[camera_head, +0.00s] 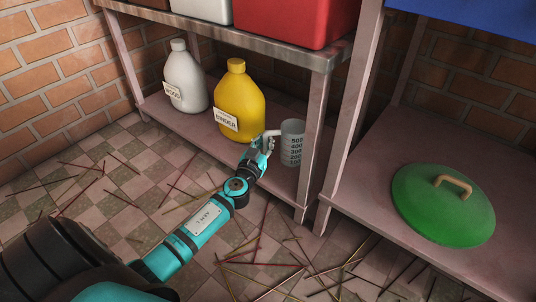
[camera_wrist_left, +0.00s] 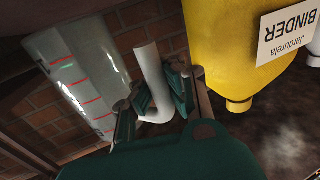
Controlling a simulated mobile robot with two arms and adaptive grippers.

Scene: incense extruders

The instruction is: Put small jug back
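The small jug (camera_head: 292,143) is a clear measuring jug with printed numbers such as 500 and 400. It is upright at the right end of the lower shelf (camera_head: 180,121), near the shelf's front right post. I cannot tell whether its base touches the shelf. My left gripper (camera_head: 268,140) is at the jug's white handle, on the jug's left side. In the left wrist view the fingers (camera_wrist_left: 154,98) sit on both sides of the handle (camera_wrist_left: 150,72) and appear closed on it. The jug's body (camera_wrist_left: 82,80) shows red marks there. My right gripper is out of view.
A yellow binder bottle (camera_head: 240,98) stands just left of the jug, with a white wood bottle (camera_head: 184,78) farther left. A green lid (camera_head: 443,205) lies on the surface at right. Sticks (camera_head: 262,235) are scattered on the tiled floor. A red bin (camera_head: 290,20) sits above.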

